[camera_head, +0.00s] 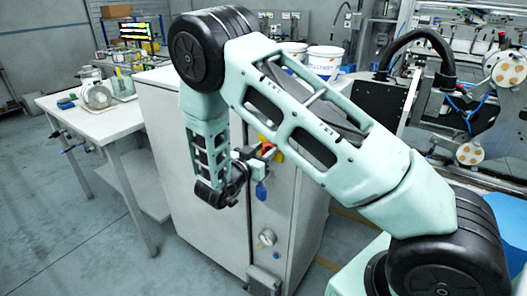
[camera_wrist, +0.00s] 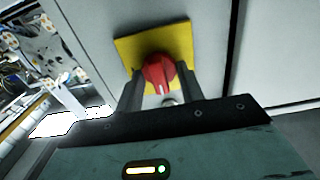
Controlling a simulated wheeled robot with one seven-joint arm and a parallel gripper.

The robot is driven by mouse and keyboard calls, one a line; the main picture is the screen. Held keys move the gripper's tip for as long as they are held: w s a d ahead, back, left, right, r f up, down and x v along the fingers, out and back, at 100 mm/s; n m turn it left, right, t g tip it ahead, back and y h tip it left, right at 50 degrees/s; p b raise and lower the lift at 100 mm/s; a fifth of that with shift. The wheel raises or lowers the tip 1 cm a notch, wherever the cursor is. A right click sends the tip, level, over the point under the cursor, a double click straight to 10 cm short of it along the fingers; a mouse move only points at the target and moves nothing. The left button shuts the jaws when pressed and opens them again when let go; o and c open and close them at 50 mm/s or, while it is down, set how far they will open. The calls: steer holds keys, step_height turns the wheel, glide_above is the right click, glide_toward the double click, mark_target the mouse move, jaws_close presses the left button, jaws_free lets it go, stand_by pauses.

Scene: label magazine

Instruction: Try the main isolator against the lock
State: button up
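The main isolator is a red rotary knob (camera_wrist: 158,72) on a yellow plate (camera_wrist: 128,50), on the cabinet front. In the head view the red knob (camera_head: 267,147) is partly hidden by my gripper. A white mark shows on the knob's lower part in the wrist view. My gripper (camera_wrist: 161,78) faces the knob, with one finger on each side. The fingers stand apart; I cannot see whether they touch it. The lock is a blue padlock (camera_head: 261,191), hanging just below the isolator in the head view. A small grey part between the fingers is unclear.
The pale cabinet (camera_head: 205,215) stands in the middle, with a round dial (camera_head: 267,237) lower down. A white workbench (camera_head: 95,120) is at left. White tubs (camera_head: 325,62) stand behind the cabinet, and machinery fills the right. Floor at lower left is free.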

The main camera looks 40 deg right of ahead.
steer(key=shift+f+m+b, duration=0.2)
steer(key=shift+m+b, duration=0.3)
steer(key=shift+b, duration=0.45)
steer(key=shift+r+m+b, duration=0.2)
steer(key=shift+m+b, duration=0.1)
steer(key=shift+m, duration=0.2)
steer(key=o, duration=1)
steer(key=shift+c, duration=0.2)
steer(key=b+v, duration=0.3)
steer(key=v, duration=1.4)
steer(key=shift+a, duration=0.2)
steer(key=shift+s, duration=0.1)
